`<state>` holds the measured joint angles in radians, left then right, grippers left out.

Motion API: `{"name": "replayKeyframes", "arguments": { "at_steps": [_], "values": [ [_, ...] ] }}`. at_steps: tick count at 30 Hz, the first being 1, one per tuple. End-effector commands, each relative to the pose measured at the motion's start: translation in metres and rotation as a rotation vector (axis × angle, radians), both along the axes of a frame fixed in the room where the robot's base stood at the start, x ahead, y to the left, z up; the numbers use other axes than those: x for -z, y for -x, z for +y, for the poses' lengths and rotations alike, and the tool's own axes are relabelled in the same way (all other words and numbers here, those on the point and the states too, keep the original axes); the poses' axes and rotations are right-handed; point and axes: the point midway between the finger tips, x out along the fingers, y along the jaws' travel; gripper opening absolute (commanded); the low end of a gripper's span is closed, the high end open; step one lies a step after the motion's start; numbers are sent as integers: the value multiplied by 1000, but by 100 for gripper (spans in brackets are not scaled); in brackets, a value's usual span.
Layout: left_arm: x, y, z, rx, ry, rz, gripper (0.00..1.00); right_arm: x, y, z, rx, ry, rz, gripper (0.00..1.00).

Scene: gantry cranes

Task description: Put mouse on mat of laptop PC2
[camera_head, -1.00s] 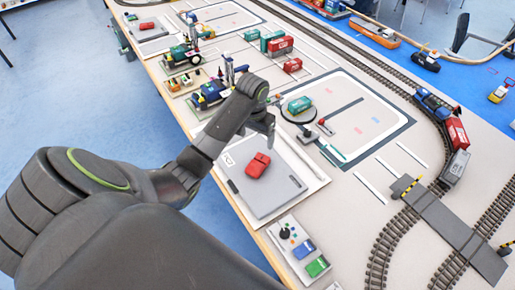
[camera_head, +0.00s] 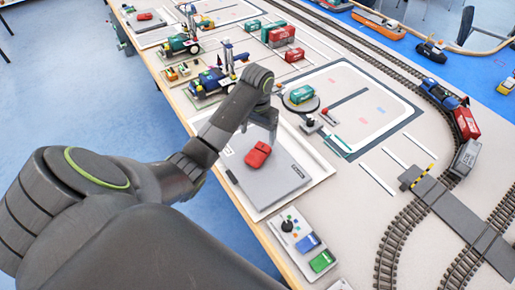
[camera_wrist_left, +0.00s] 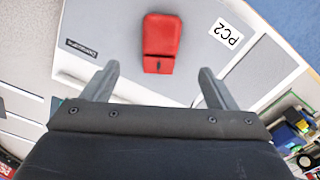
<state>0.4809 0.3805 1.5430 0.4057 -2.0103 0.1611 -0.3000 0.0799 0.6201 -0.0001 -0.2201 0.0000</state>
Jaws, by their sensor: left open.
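A red mouse (camera_head: 258,154) lies on the closed grey laptop PC2 (camera_head: 270,190), which rests on a white mat (camera_head: 324,174). The mat shows as a pale border around the laptop. My left gripper (camera_head: 261,136) is open and empty, over the laptop at the mouse's far side. In the left wrist view the mouse (camera_wrist_left: 160,42) lies ahead of the two parted fingers (camera_wrist_left: 158,72), roughly centred between them. The label PC2 (camera_wrist_left: 227,35) is beside it there. My right gripper is not in view.
A control box (camera_head: 302,241) with blue and green switches stands near the table edge, in front of the mat. A teal block on a round turntable (camera_head: 300,97) and toy cranes (camera_head: 214,80) stand beyond the laptop.

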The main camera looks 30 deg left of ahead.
Motion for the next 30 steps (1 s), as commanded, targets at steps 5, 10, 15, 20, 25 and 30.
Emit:
{"name": "replayKeyframes", "arguments": {
  "at_steps": [5,10,15,20,25,30],
  "values": [
    [26,0,0,0,0,0,80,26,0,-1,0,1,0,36],
    [43,0,0,0,0,0,80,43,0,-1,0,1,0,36],
    [49,0,0,0,0,-1,80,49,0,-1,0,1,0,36],
    [55,0,0,0,0,0,80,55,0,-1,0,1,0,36],
    [73,0,1,0,0,1,80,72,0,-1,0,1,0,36],
    [93,0,0,0,1,4,80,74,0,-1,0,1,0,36]
  ]
}}
